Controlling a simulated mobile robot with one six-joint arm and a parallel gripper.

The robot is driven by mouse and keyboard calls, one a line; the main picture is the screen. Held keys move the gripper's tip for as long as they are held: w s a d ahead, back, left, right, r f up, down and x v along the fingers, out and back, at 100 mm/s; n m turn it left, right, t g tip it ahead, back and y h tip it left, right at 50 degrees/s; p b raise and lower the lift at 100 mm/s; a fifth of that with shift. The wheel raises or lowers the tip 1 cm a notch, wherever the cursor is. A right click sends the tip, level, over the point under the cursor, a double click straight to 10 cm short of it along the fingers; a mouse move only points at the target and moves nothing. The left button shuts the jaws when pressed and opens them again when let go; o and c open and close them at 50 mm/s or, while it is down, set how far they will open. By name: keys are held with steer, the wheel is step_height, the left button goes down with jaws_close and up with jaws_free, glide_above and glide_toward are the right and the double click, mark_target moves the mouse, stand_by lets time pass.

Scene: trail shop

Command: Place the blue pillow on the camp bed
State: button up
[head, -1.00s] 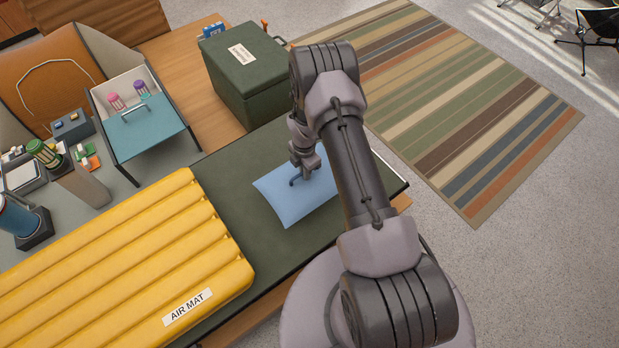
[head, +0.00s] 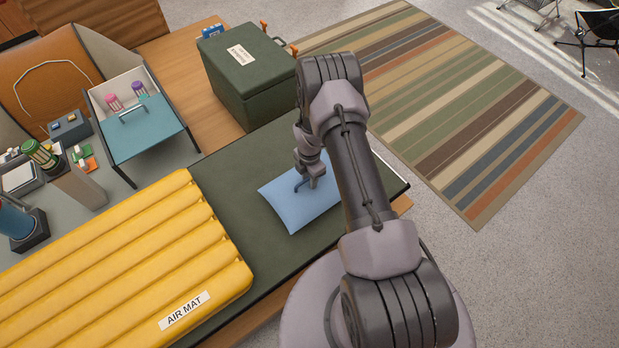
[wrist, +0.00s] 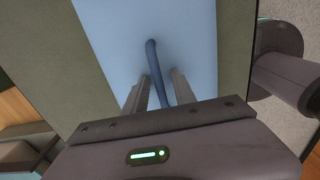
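The blue pillow (head: 297,209) lies flat, or just above, the right part of a dark green surface with a dark edge (head: 225,155). I cannot tell for sure whether this surface is the camp bed. My gripper (head: 312,184) is over the pillow's upper middle. In the wrist view, the pillow (wrist: 118,40) fills the centre. Its dark blue handle (wrist: 151,55) passes between the two fingers of my gripper (wrist: 160,82). My arm covers the pillow's right side.
A yellow air mat (head: 110,265) lies to the left. A dark green box (head: 270,85) with a label stands behind. A teal-fronted case (head: 150,135) and small goods are at the upper left. A striped rug (head: 480,120) covers open floor at the right.

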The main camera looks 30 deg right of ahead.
steer(key=a+r+m+t+p, duration=0.1)
steer(key=a+r+m, duration=0.15)
steer(key=r, duration=0.95)
steer(key=a+r+m+p, duration=0.1)
steer(key=r+m+p, duration=0.15)
steer(key=r, duration=1.05)
steer(key=a+r+m+t+p, duration=0.15)
steer(key=r+m, duration=0.25)
steer(key=r, duration=0.8)
steer(key=s+a+r+m+t, duration=0.1)
steer(key=s+a+r+m, duration=0.3)
steer(key=s+r+m, duration=0.5)
steer(key=s+a+r+m+t+y, duration=0.1)
steer(key=s+a+r+m, duration=0.2)
steer(key=s, duration=0.4)
steer(key=s+a+r+m+t+y, duration=0.1)
steer(key=s+a+r+m, duration=0.2)
steer(key=s+r, duration=0.2)
steer(key=s, duration=0.3)
steer(key=shift+r+m+b, duration=0.3)
steer(key=shift+b, duration=0.05)
